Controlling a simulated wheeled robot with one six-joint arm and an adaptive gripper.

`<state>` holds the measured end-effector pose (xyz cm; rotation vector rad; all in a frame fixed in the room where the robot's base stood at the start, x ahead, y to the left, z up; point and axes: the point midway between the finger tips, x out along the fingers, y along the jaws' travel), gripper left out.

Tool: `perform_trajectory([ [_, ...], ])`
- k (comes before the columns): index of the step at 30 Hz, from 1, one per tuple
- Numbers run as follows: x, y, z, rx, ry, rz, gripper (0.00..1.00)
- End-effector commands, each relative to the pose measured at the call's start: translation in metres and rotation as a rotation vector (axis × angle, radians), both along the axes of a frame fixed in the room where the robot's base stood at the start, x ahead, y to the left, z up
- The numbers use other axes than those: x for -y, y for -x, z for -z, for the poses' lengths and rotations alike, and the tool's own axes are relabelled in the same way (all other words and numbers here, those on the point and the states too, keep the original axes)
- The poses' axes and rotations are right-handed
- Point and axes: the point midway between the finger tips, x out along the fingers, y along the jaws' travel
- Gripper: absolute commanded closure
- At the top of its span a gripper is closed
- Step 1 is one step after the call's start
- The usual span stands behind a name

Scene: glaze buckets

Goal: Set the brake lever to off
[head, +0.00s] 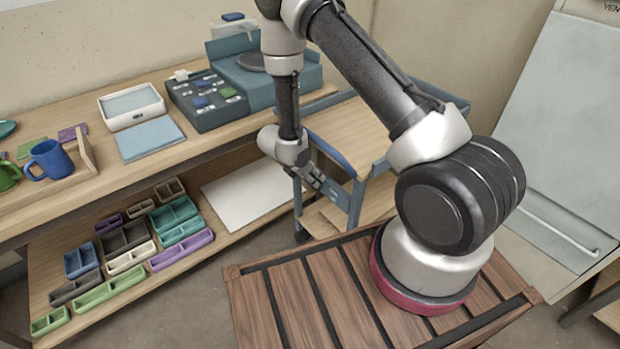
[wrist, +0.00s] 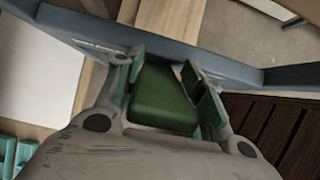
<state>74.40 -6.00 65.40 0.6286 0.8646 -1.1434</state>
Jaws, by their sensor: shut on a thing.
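My gripper (head: 326,186) reaches down beside the blue-framed cart (head: 352,205) in the head view. In the wrist view my gripper (wrist: 163,72) has its two fingers on either side of a dark green block (wrist: 165,98), which appears to be the brake lever's handle. The fingers are shut on it, next to the cart's blue rail (wrist: 75,30). The lever's far end and any on or off marking are hidden, so I cannot tell its setting. In the head view the lever is too small and covered to make out.
A workbench (head: 130,185) stands at the left, with a blue mug (head: 50,160) and a dark control box (head: 205,100) on top. Several coloured bins and a white sheet (head: 248,192) lie on its lower shelf. A large pale panel (head: 565,130) stands at the right.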

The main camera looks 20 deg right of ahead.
Motion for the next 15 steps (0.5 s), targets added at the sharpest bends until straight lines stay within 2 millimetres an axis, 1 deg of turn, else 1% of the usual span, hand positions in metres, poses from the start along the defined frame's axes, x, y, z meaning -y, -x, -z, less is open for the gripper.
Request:
perform_trajectory([
  [6, 0.0036, -0.0002, -0.0004, -0.018, -0.050, 0.001, 1.00],
  [15, 0.0042, -0.0003, -0.0004, -0.022, -0.061, 0.001, 1.00],
])
